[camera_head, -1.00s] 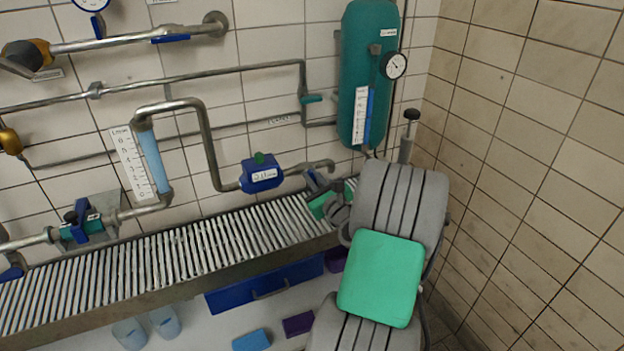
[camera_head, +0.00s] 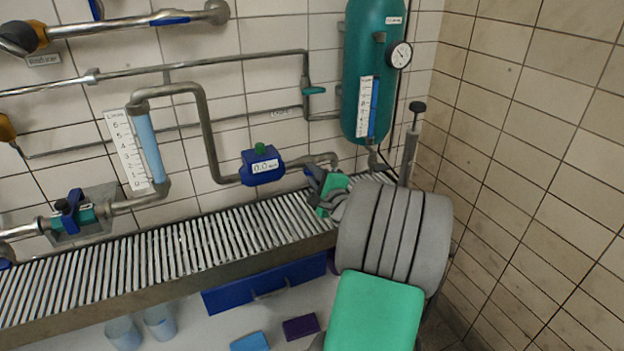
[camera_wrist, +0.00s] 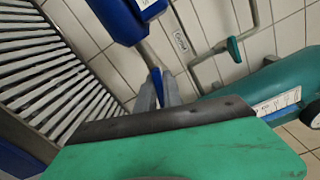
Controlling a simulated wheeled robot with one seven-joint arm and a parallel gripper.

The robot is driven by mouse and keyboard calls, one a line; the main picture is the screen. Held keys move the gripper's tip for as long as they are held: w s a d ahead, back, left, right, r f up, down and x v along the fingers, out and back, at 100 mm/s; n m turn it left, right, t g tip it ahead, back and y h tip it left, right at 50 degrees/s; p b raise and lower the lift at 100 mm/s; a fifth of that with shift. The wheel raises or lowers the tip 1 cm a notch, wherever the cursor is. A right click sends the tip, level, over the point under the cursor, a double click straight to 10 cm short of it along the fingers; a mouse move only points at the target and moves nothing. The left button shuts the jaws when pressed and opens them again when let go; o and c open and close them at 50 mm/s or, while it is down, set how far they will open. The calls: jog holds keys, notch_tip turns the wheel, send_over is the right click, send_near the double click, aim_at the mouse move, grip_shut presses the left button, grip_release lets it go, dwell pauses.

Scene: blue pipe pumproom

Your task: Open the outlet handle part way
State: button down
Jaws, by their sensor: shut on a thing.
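My gripper (camera_head: 318,180) is at the right end of the pipe run, just above the slatted grating. In the wrist view my gripper (camera_wrist: 158,92) has its grey fingers closed on a narrow blue lever, the outlet handle (camera_wrist: 157,80). In the head view the handle is mostly hidden by my gripper, and its exact angle cannot be told. Left of it on the same pipe is a blue flow meter (camera_head: 262,166) with a green top and a small white display. The upright sight tube (camera_head: 148,147) beside a numbered scale looks light blue.
A teal tank (camera_head: 365,110) with a round gauge (camera_head: 400,54) stands right of the pipes, close to my arm. A blue-handled valve (camera_head: 74,212) is at the left. The grating (camera_head: 170,245) runs below. A tiled wall closes the right side.

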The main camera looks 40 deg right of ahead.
jog(key=shift+f+n+b, duration=0.15)
jog(key=shift+n+b, duration=1.05)
jog(key=shift+n, duration=0.4)
jog(key=c, duration=1.5)
grip_release()
jog(key=v, duration=0.7)
jog(key=shift+s+a, duration=0.2)
jog(key=shift+s, duration=0.15)
